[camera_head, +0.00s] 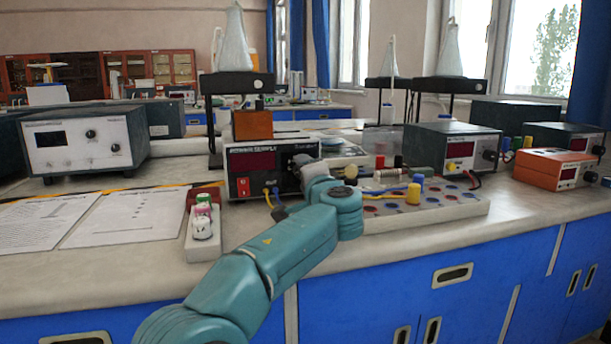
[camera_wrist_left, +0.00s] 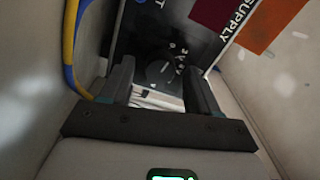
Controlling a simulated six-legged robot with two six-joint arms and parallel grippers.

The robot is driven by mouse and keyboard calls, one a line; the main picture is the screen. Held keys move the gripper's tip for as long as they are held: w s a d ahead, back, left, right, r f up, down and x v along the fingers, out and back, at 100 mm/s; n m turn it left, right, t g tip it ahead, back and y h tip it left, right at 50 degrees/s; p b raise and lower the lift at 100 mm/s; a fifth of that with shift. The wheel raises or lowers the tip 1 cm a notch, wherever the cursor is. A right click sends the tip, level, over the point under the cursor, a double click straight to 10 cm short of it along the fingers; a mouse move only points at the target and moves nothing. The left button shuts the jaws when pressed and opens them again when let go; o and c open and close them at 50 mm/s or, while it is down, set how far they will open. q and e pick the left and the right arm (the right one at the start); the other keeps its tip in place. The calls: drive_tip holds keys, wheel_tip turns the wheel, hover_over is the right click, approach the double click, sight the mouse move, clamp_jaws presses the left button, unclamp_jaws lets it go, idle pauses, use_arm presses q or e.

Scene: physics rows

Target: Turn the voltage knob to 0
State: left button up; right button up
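The power supply (camera_head: 243,160) is a dark box with a red display, a red switch and a "POWER SUPPLY" label. It stands on the bench in the head view, and its tilted front panel (camera_wrist_left: 190,45) fills the top of the left wrist view. A dark round knob (camera_wrist_left: 160,72) shows there beyond my fingertips, roughly centred between them. My left gripper (camera_wrist_left: 159,82) is open, with a finger on each side of the gap and nothing clearly held. I cannot tell whether either finger touches the knob. In the head view my left arm hides the panel's lower right. My right gripper is in neither view.
A board with blue and red dots (camera_head: 440,207) and plugged-in parts lies right of my arm. Blue and yellow cables (camera_wrist_left: 70,50) run close left of my gripper. A small white block (camera_head: 203,238) and paper sheets (camera_head: 110,217) lie to the left.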

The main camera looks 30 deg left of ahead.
use_arm(q)
drive_tip(key=shift+d, duration=0.1)
drive_tip(key=p+v, duration=0.1)
drive_tip(key=v, duration=1.5)
drive_tip(key=shift+s+p, duration=0.15)
drive_tip(key=shift+p, duration=0.2)
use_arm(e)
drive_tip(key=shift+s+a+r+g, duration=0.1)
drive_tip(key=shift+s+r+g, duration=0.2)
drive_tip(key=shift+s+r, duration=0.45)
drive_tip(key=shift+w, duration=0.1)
